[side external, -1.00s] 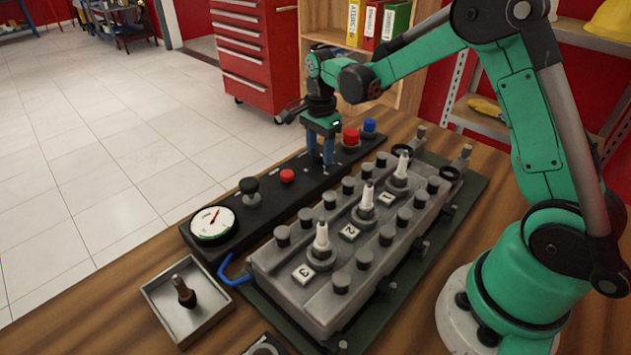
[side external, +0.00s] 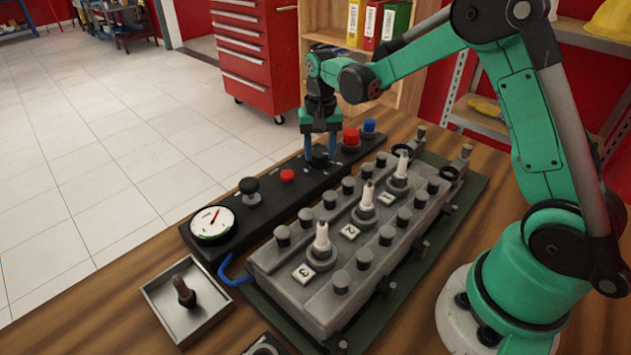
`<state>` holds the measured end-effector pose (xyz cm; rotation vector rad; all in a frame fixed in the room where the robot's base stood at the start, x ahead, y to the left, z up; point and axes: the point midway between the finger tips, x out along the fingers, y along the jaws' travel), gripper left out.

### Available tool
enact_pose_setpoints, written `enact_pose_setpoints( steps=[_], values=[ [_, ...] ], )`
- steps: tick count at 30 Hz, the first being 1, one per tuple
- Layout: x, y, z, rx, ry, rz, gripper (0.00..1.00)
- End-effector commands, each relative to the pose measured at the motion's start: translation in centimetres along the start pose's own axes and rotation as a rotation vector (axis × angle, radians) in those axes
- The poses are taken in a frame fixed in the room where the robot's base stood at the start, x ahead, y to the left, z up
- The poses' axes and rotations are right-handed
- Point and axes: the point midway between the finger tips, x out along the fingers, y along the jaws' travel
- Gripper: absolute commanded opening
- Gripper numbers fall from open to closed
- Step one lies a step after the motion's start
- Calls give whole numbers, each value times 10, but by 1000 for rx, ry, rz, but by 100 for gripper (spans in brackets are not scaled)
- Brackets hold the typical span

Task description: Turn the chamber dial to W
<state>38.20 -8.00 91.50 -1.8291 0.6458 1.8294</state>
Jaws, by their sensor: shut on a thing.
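The chamber dial (side external: 319,162) is a small dark knob on the long black control panel (side external: 268,213), between the small red button and the larger red one. My gripper (side external: 320,157) points straight down over it, with its blue fingers closed on the dial. The fingers cover most of the dial, so its pointer cannot be read. Small white marks lie on the panel around it, too small to read.
A red button (side external: 288,176), a black-knobbed lever (side external: 249,187) and a round gauge (side external: 213,223) sit left along the panel. Red (side external: 351,138) and blue (side external: 369,127) caps stand just right. The grey engine block (side external: 330,290) with numbered white plugs lies in front. A tray (side external: 200,328) stands front left.

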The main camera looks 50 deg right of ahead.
Motion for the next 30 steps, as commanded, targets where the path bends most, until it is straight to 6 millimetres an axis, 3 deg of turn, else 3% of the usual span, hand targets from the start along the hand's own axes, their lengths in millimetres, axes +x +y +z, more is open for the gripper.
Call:
enact_pose_setpoints(
  steps=[30],
  values=[
    [0, 0, 0, -911, 0, 0, 0]
  ],
)
